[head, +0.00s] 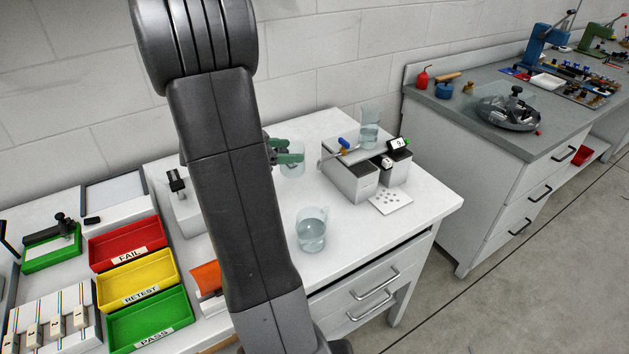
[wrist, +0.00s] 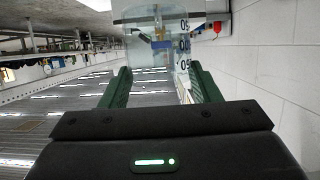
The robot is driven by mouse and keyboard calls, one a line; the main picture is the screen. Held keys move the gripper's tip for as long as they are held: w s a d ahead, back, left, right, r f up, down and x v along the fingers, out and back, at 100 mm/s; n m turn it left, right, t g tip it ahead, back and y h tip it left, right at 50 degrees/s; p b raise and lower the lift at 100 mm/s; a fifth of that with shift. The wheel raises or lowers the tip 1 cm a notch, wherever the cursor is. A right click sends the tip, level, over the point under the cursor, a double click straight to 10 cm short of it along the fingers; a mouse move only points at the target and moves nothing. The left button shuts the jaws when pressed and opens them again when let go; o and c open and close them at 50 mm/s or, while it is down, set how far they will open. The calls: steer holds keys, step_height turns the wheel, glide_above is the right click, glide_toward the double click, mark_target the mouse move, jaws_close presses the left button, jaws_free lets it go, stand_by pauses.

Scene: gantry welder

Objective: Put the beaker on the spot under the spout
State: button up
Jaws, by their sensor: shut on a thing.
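A clear beaker (head: 293,170) is held in my gripper (head: 286,152), whose green fingers grip it near its upper part. In the wrist view the beaker (wrist: 147,52) stands between the green fingers (wrist: 162,76). It looks upright and empty, just left of the dispenser (head: 350,178) in the head view; I cannot tell whether its base touches the table. The spot under the spout cannot be made out.
A second beaker with liquid (head: 311,232) stands on the white table (head: 345,240) nearer the front. A glass vessel (head: 370,130) stands on the dispenser. Red, yellow and green trays (head: 150,312) lie at the left. My arm hides part of the table.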

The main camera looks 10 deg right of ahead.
step_height(320, 180, down, 11)
steer(key=shift+r+b, duration=0.15)
steer(key=shift+b, duration=0.25)
steer(key=d, duration=0.1)
steer(key=w+d, duration=0.1)
steer(key=d, duration=0.1)
steer(key=shift+w+d, duration=0.15)
steer(key=shift+d, duration=0.1)
steer(key=shift+w+d, duration=0.2)
steer(key=shift+d, duration=0.15)
steer(key=p+x, duration=0.1)
steer(key=x, duration=0.2)
steer(key=shift+w+d, duration=0.15)
steer(key=shift+d, duration=0.25)
steer(key=shift+a, duration=0.1)
steer(key=shift+f, duration=0.25)
steer(key=o, duration=1)
steer(key=shift+o, duration=0.2)
